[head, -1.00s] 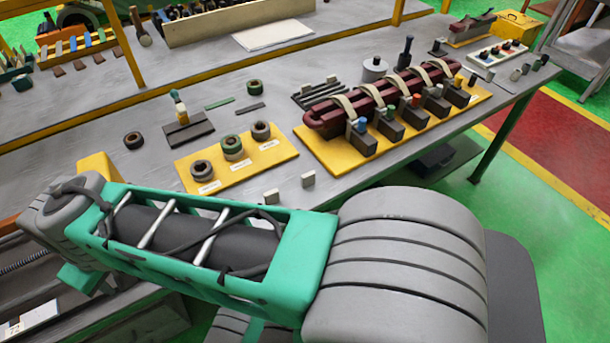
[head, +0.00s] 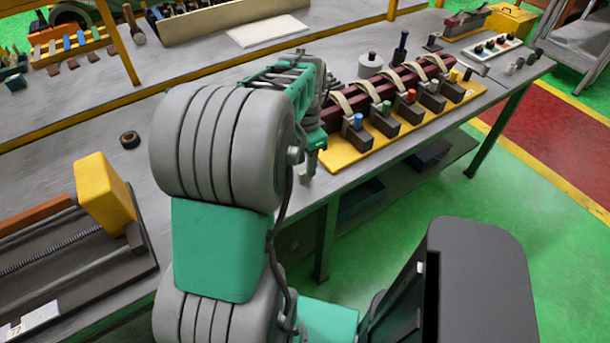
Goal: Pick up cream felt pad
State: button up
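I cannot tell for sure which thing is the cream felt pad. A flat off-white sheet (head: 268,30) lies at the back of the bench. A small pale block (head: 303,177) shows partly at the bench's front edge, just below the end of my arm. My gripper (head: 312,160) is small and partly hidden at the arm's end, above the front edge, left of the yellow board. Its fingers are not clear, and I cannot tell whether it touches the pale block or holds anything.
A yellow board (head: 343,160) carries a dark red coil (head: 384,88) with cream bands and several clamp blocks. A grey round weight (head: 370,64) stands behind it. A dark ring (head: 130,139) lies at left. My arm hides the bench's middle.

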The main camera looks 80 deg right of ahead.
aim_at(305, 181)
notch_tip(305, 181, down, 5)
jog(key=shift+r+p, duration=0.1)
jog(key=shift+p, duration=0.3)
jog(key=shift+w, duration=0.1)
grip_shut()
